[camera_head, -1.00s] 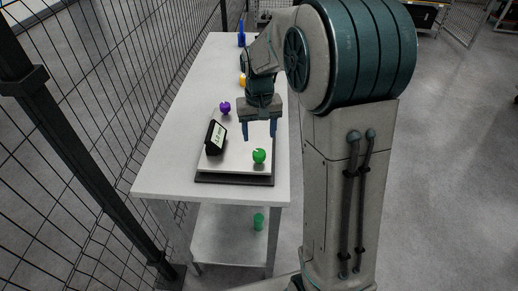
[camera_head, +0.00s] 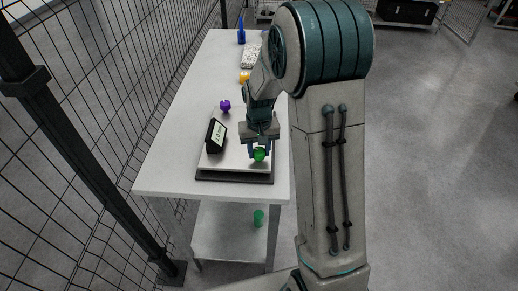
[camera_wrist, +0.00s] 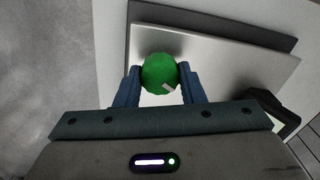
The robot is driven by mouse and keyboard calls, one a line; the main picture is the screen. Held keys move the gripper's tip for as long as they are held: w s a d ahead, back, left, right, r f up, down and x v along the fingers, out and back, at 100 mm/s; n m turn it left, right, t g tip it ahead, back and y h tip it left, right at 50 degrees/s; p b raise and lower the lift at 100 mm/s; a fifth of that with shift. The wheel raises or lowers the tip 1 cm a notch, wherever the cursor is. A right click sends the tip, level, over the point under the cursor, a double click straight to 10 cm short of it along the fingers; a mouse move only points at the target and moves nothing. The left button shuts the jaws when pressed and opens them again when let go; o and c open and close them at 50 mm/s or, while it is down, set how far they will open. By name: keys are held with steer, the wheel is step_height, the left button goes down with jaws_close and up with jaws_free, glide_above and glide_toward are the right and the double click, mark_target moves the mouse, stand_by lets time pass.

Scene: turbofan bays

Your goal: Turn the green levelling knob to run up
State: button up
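The green levelling knob (camera_head: 260,155) sits at the front right corner of a flat metal plate (camera_head: 225,167) on a dark base. In the wrist view the round green knob (camera_wrist: 160,73) has a small pale mark on its lower right. My gripper (camera_head: 259,153) is over the knob. In the wrist view its blue fingers (camera_wrist: 160,85) stand on either side of the knob, close to its sides. I cannot tell whether they touch it. A black display (camera_head: 216,137) with a lit pale screen stands tilted on the left of the plate; its digits are too small to read.
A purple knob (camera_head: 225,105) and a yellow knob (camera_head: 244,78) stand farther back on the white table (camera_head: 165,165). A blue object (camera_head: 241,35) and a speckled block (camera_head: 249,57) are at the far end. A green cylinder (camera_head: 258,218) is on the lower shelf. A mesh fence (camera_head: 110,130) runs along the left.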

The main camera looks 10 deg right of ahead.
mark_target(259, 151)
steer(key=shift+n+b, duration=0.3)
steer(key=shift+n, duration=0.1)
steer(key=shift+n+b, duration=0.45)
steer(key=shift+n, duration=0.45)
steer(key=shift+n+b, duration=0.45)
steer(key=shift+n, duration=1.15)
steer(key=o, duration=1)
step_height(259, 151, up, 14)
steer(key=b, duration=0.1)
